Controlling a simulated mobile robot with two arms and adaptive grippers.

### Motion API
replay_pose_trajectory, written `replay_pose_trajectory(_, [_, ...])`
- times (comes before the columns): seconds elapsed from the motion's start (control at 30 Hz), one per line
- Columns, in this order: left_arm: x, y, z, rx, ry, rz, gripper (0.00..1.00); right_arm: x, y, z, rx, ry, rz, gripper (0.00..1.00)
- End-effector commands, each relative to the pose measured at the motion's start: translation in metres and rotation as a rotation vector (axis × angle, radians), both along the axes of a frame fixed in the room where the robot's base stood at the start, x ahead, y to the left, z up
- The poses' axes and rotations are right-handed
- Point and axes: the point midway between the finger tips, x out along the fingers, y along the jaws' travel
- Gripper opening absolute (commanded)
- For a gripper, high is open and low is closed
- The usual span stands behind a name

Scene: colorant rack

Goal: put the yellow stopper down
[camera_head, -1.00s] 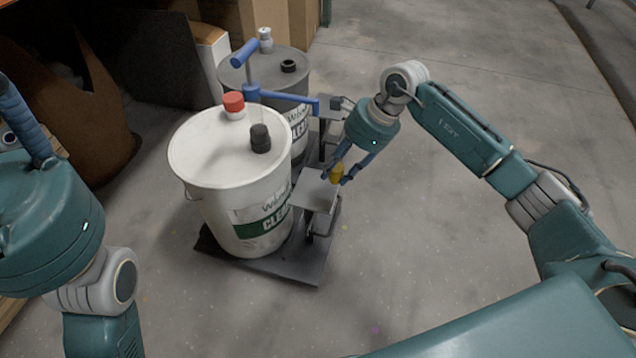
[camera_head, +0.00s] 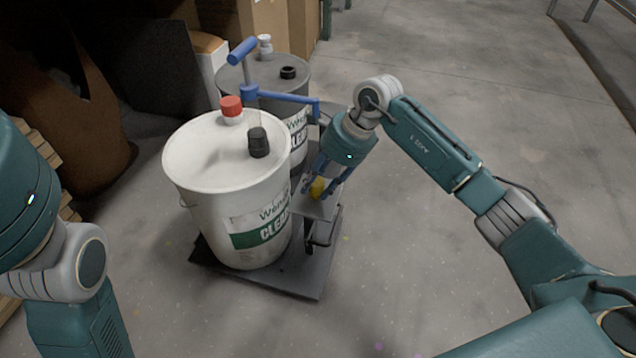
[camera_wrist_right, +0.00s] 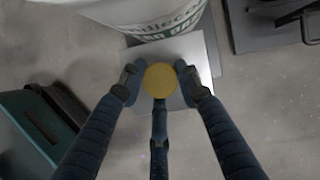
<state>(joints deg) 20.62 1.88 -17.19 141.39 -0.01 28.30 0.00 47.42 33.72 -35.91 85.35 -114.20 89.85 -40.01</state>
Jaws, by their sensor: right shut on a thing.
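The yellow stopper (camera_head: 318,187) is held between the fingers of my right gripper (camera_head: 325,186), over a small grey metal plate (camera_head: 322,209) beside the white bucket. In the right wrist view the round yellow stopper (camera_wrist_right: 160,80) sits between the blue fingertips (camera_wrist_right: 160,82), with the plate (camera_wrist_right: 196,54) beneath it. I cannot tell whether its underside touches the plate. In the head view my left arm shows at the left edge, and its fingers are out of the picture.
A white bucket (camera_head: 205,195) with a red cap (camera_head: 231,108) and a black cap (camera_head: 258,142) stands on a dark base (camera_head: 290,280). Behind it is a grey drum (camera_head: 235,80) with a blue-handled tool (camera_head: 243,50). The concrete floor to the right is clear.

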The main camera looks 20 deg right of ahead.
Motion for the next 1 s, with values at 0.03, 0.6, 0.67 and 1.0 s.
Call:
replay_pose_trajectory(0.03, [-0.001, 0.000, 0.000, 0.000, -0.002, 0.000, 0.40, 0.000, 0.000, -0.001, 0.000, 0.000, 0.000, 0.38])
replay_pose_trajectory(0.6, [0.010, 0.001, 0.000, -0.003, 0.038, -0.001, 0.40, -0.003, -0.009, 0.025, -0.003, -0.002, -0.002, 0.51])
replay_pose_trajectory(0.67, [0.016, 0.002, -0.002, -0.005, 0.060, -0.003, 0.40, -0.005, -0.014, 0.038, -0.003, -0.002, -0.002, 0.51])
replay_pose_trajectory(1.0, [0.032, 0.005, -0.017, -0.011, 0.152, -0.008, 0.40, -0.016, -0.039, 0.098, -0.002, -0.001, -0.002, 0.51])
